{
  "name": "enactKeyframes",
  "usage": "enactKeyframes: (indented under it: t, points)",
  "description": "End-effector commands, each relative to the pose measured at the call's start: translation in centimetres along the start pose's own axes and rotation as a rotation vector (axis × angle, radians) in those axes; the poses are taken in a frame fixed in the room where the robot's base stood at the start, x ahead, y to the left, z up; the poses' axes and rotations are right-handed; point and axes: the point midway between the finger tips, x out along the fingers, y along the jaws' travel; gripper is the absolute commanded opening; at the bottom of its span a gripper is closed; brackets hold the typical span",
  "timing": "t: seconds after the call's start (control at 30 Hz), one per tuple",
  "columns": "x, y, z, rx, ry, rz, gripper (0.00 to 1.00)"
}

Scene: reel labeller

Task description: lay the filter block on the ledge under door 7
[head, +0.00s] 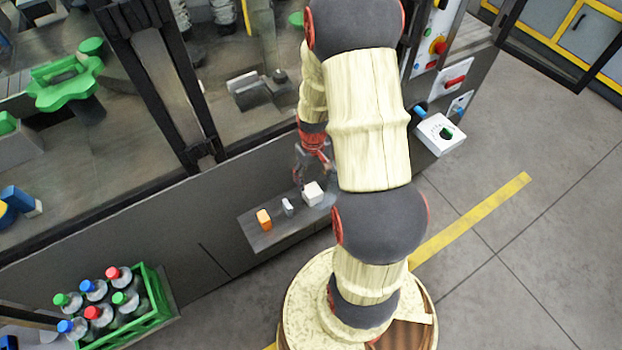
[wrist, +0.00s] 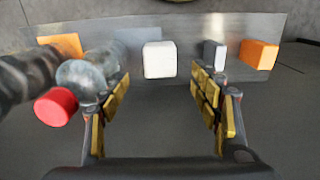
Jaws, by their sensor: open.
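In the head view my gripper (head: 302,176) is just beyond and left of the block, partly hidden by my arm. No door number is readable, so I cannot tell which door is 7.
A small grey block (head: 288,207) and an orange block (head: 264,220) stand left of the white one on the ledge. A green crate (head: 160,295) of bottles is at lower left. A white dial box (head: 440,134) juts out at right. A red-ended object (wrist: 55,107) is close beside my left finger.

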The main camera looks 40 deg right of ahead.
Motion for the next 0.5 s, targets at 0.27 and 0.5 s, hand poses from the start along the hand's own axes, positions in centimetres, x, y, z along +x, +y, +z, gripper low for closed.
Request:
enactKeyframes:
  t: [0.27, 0.5]
  points:
    - [-6.1, -2.6, -1.4, -0.032, 0.064, 0.019, 0.63]
    - [-18.4, -9.7, -0.5, -0.099, 0.202, 0.032, 0.63]
